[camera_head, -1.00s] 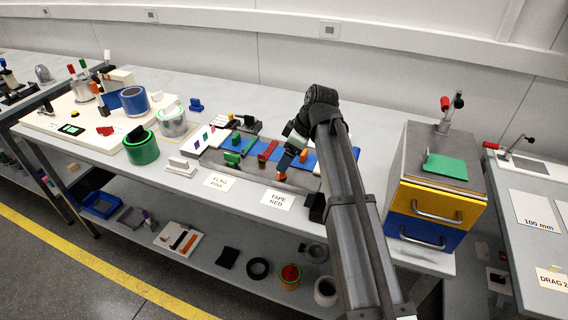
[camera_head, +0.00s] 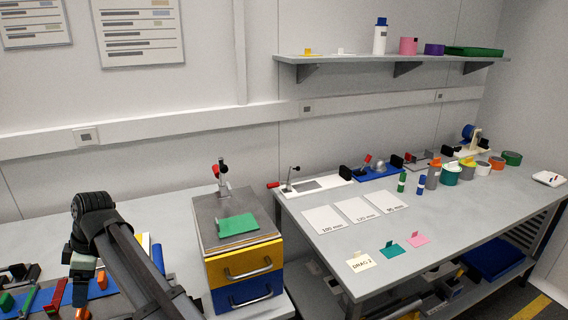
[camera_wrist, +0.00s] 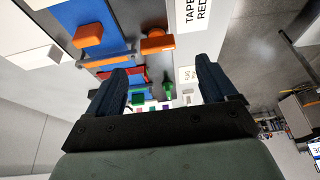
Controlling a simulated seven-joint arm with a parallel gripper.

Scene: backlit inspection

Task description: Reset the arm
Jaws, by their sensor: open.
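My arm reaches in from the bottom left of the head view, over the left bench. My gripper (camera_head: 84,275) points down there, partly hidden by my own links. In the wrist view my gripper (camera_wrist: 161,66) shows two dark, widely spaced fingers with nothing between them. An orange block (camera_wrist: 158,42) lies beyond the fingertips, apart from them.
A drawer unit (camera_head: 240,262) with a yellow and a blue drawer stands right of my arm, a green plate (camera_head: 238,225) and a clamp (camera_head: 222,178) on top. Further right is a bench (camera_head: 440,225) with cards, cylinders and fixtures. A loaded shelf (camera_head: 400,66) hangs above.

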